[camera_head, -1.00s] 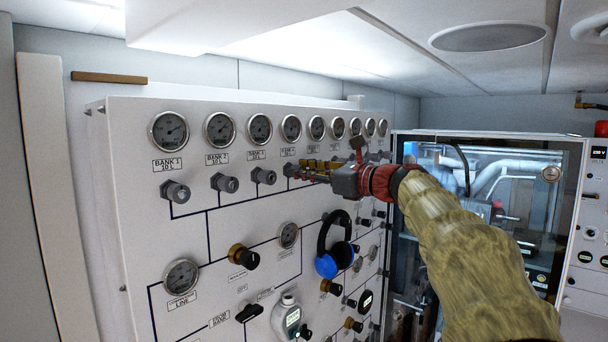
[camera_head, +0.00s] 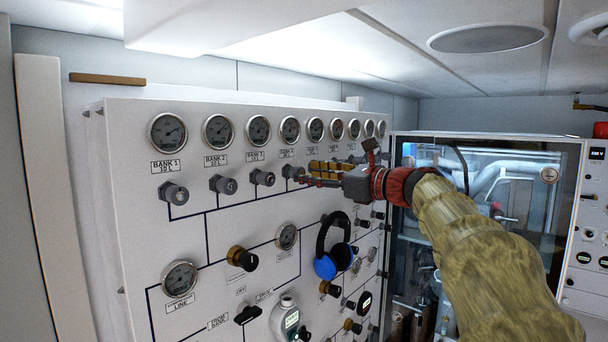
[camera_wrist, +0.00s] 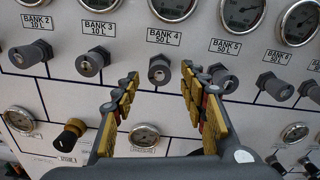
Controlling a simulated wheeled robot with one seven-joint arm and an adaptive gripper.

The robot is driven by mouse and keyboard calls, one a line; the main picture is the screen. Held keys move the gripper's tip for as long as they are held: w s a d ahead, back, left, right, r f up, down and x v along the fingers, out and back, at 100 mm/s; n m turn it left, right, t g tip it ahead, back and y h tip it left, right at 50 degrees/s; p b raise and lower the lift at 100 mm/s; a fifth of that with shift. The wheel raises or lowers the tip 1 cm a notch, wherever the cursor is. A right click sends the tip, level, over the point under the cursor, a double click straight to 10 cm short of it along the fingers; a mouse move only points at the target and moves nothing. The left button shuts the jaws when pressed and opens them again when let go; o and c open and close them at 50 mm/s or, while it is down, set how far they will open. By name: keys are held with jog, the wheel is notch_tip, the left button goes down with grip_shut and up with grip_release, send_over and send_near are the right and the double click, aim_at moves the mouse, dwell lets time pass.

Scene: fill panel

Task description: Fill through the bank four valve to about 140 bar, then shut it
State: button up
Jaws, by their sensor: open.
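The bank four valve (camera_wrist: 160,72) is a grey knob under the "BANK 4 50 L" label in the wrist view. In the head view the bank four valve (camera_head: 290,171) shows just left of my gripper's tips. My gripper (camera_wrist: 164,75) is open and empty. Its yellow-padded fingers stand to the left and right of the valve in the wrist view, apart from it as far as I can tell. The bank four gauge (camera_head: 290,129) is above the valve in the head view; its needle is too small to read. In the wrist view this gauge (camera_wrist: 172,6) is cut off at the top.
Neighbouring valves stand close by: bank 3 (camera_wrist: 90,64) to the left and bank 5 (camera_wrist: 222,80) to the right, near my right finger. Blue headphones (camera_head: 332,246) hang on the panel below my arm. A glass-doored cabinet (camera_head: 480,200) stands to the right.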

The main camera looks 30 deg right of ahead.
jog(key=v, duration=0.9)
dwell(1.5)
